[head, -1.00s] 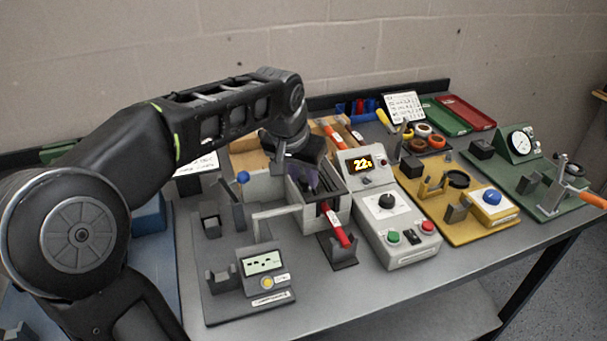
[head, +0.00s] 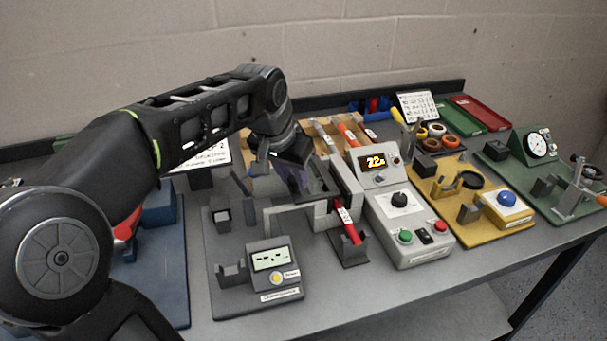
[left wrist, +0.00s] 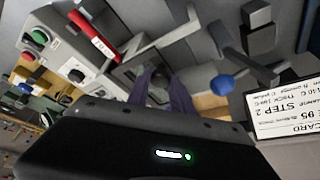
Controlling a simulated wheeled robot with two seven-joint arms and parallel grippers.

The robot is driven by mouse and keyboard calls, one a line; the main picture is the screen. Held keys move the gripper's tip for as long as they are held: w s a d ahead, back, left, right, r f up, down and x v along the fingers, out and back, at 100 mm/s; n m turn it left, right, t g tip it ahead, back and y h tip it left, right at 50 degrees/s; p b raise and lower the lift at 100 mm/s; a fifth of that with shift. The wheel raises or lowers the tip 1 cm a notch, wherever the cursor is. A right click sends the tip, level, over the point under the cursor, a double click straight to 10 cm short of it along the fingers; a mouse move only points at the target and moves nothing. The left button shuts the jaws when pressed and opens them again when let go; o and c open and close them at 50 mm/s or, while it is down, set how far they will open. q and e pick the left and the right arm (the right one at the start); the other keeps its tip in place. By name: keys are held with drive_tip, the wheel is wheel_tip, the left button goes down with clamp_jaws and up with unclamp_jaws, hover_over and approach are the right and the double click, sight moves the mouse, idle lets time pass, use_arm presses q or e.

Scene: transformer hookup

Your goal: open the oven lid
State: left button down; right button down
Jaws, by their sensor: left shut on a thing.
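The oven is a pale grey box (head: 320,217) in the middle of the bench, beside the control unit (head: 377,180) with a lit display. My left gripper (head: 300,187) is at the oven's upper left side, pointing down. In the left wrist view its two purple-grey fingers (left wrist: 163,78) are close to a grey-framed dark panel (left wrist: 128,73), which looks like the oven lid. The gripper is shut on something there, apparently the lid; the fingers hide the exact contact. The lid's angle is hard to tell. My right gripper is not in view.
A blue ball knob (left wrist: 222,85) on a lever is close to my left gripper. A red-handled tool (head: 347,226) stands in front of the oven. A meter unit (head: 272,262) is nearer, and a yellow station (head: 440,171) is to the right. The bench's front edge is clear.

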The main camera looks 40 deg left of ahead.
use_arm(q)
drive_tip(key=c, duration=1.1)
unclamp_jaws()
drive_tip(key=shift+c, duration=0.2)
drive_tip(key=v, duration=0.7)
drive_tip(key=shift+r, duration=0.45)
